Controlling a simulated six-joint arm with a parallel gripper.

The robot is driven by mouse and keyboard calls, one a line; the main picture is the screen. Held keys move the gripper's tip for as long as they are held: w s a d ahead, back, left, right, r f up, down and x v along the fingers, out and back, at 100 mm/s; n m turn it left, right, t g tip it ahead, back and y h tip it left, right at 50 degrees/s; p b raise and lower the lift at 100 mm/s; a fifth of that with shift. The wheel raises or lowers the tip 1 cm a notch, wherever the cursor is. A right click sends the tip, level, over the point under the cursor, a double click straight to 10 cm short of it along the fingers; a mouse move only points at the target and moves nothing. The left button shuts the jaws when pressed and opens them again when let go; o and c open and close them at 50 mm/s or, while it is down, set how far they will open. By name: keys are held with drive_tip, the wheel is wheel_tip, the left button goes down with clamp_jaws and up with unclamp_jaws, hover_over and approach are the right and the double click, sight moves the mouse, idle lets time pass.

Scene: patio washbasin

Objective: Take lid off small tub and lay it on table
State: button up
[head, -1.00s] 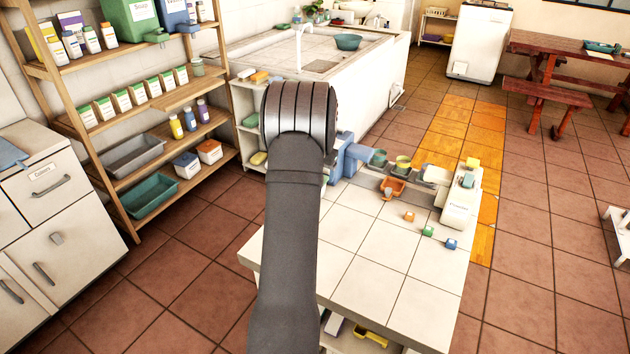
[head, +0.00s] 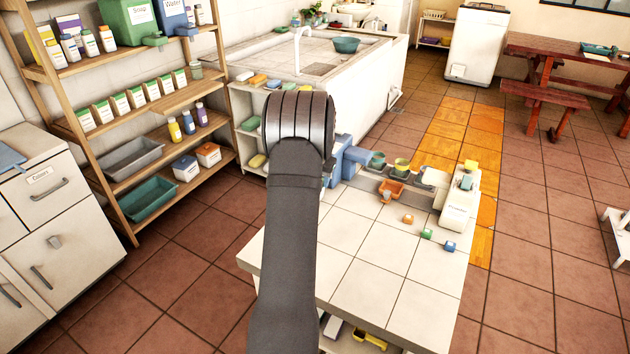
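My arm rises through the middle of the head view, and its rounded grey joint covers the far left part of the white tiled table (head: 365,290). My gripper is not visible; it is hidden behind the arm or out of sight. Small containers stand at the table's far side: a teal cup (head: 377,160), a yellow-green cup (head: 401,165) and an orange tub (head: 391,188). I cannot tell which thing is the small tub, or whether a lid is on it.
A white dispenser (head: 457,208) stands at the table's far right. Small orange, green and blue cubes (head: 449,247) lie near the right edge. A blue object (head: 350,157) sits beside my arm joint. The table's near middle is clear. A stocked wooden shelf (head: 135,125) stands left.

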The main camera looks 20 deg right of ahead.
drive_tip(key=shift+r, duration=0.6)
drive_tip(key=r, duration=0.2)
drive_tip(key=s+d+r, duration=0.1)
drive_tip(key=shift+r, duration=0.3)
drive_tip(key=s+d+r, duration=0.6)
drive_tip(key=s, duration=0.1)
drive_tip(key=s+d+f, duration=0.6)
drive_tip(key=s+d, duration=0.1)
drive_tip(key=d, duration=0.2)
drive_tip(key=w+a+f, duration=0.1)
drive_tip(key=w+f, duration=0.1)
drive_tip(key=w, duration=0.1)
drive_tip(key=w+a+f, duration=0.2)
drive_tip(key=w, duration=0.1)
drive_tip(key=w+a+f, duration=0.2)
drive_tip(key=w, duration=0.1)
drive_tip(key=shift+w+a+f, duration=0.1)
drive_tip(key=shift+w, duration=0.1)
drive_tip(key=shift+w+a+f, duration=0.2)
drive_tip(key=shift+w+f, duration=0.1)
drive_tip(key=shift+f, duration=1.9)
